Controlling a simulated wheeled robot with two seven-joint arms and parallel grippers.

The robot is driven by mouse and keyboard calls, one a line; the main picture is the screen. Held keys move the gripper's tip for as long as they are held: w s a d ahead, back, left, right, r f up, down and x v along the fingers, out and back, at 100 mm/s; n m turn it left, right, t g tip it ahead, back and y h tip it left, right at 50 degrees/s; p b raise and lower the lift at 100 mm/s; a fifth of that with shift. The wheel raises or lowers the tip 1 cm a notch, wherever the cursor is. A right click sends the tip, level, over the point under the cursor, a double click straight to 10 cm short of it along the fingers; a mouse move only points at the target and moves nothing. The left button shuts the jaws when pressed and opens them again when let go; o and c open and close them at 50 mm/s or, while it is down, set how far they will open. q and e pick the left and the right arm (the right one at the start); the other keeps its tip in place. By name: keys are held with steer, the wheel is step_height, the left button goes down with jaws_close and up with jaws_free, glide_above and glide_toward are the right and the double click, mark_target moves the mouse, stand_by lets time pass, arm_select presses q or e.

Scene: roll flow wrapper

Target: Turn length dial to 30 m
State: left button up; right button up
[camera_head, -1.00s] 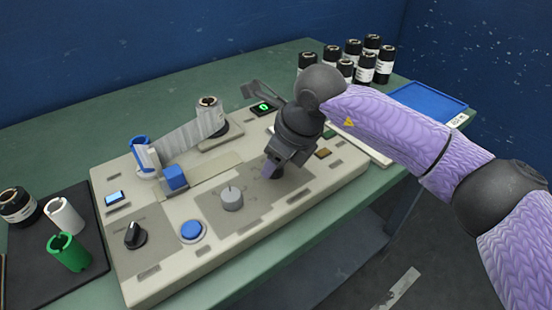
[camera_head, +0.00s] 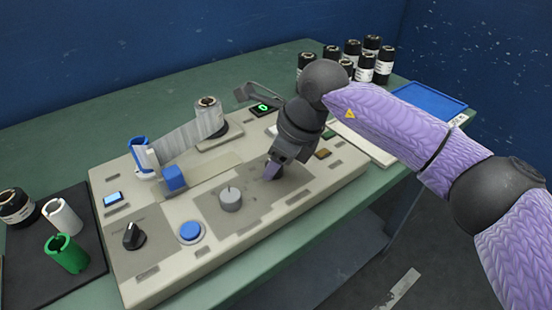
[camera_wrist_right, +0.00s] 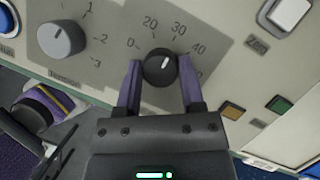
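The line points up and slightly right, towards about the 30 mark (camera_wrist_right: 179,30). My right gripper (camera_wrist_right: 160,62) has one purple finger on each side of the knob. Narrow gaps seem to show between the fingers and the knob, so it looks open around it. In the head view my right gripper (camera_head: 272,172) is low over the panel and hides the dial. My left gripper is out of view.
A grey knob (camera_head: 230,198), a blue button (camera_head: 190,231) and a black selector (camera_head: 134,235) share the cream machine panel (camera_head: 172,267). A film roll (camera_head: 209,118) stands behind. Several black jars (camera_head: 366,67) and a blue tray (camera_head: 428,99) are at the back right.

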mark_target(294, 179)
steer(key=o, duration=0.4)
arm_select(q)
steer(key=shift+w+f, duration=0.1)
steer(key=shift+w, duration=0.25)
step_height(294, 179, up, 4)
steer(key=p, duration=0.4)
arm_select(e)
steer(key=v, duration=0.9)
steer(key=shift+r, duration=0.4)
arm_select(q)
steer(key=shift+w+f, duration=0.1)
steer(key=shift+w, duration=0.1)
arm_select(e)
steer(key=shift+d, duration=0.15)
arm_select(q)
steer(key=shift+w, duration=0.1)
arm_select(e)
steer(key=shift+s, duration=0.1)
